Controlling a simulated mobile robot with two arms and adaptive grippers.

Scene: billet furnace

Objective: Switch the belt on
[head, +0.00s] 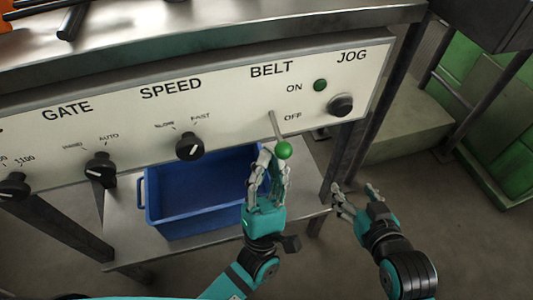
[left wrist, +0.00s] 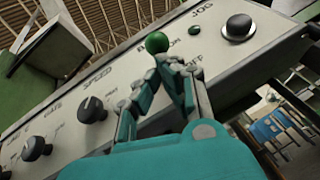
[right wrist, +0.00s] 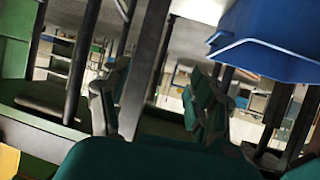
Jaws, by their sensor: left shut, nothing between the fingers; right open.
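The belt lever on the white control panel has a grey stem and a green ball knob (head: 283,150). It hangs downward beneath the BELT label, on the OFF side, with ON printed above OFF. My left gripper (head: 268,156) is shut and empty, its fingertips at the left of the knob. In the left wrist view the green knob (left wrist: 157,42) shows just beyond the left fingertips (left wrist: 172,66); I cannot tell whether they touch. My right gripper (head: 355,192) is open and empty, low at the right, below the panel. The right wrist view shows its spread fingers (right wrist: 155,90).
A green indicator (head: 320,85) and a black JOG knob (head: 341,105) sit right of the lever. The SPEED knob (head: 190,146) and GATE knob (head: 100,169) are to the left. A blue bin (head: 143,195) stands on the shelf (head: 125,240) below the panel.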

